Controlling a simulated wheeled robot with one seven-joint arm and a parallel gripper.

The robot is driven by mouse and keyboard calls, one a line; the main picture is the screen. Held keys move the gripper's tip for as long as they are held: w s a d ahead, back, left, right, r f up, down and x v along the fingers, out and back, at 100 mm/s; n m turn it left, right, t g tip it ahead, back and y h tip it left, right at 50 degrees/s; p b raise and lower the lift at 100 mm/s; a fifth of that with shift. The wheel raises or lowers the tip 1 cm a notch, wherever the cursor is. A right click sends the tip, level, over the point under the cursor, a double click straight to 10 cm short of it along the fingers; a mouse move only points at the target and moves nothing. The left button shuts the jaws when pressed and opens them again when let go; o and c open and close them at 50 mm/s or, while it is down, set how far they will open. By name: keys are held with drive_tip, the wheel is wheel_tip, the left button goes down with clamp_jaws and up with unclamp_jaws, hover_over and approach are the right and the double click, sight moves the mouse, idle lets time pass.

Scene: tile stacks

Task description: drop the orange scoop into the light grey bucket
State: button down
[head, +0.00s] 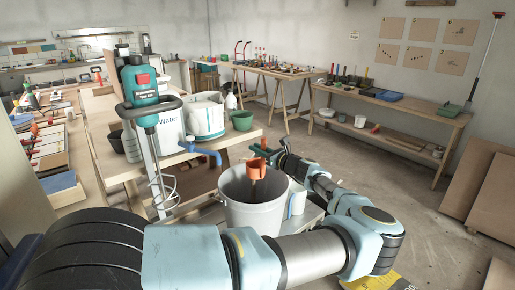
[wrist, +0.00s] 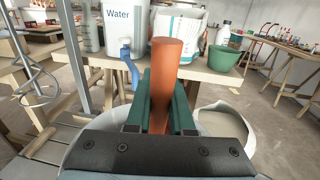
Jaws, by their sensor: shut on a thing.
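The orange scoop (head: 256,168) is upright in my gripper (head: 264,152). In the head view it shows over the mouth of the light grey bucket (head: 252,214), its lower end inside the outline of the opening. In the wrist view my gripper's green fingers (wrist: 168,105) are shut on the scoop (wrist: 174,65), one on each side. The scoop's lower end is hidden there. Part of the bucket's rim (wrist: 235,104) shows behind and below the fingers. My gripper covers much of the bucket in that view.
A mixer (head: 142,92) with a wire whisk stands left of the bucket. Open floor lies to the right.

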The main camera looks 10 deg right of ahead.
drive_tip(key=c, duration=0.7)
unclamp_jaws()
drive_tip(key=shift+b+v, duration=2)
drive_tip(key=shift+v, duration=3.4)
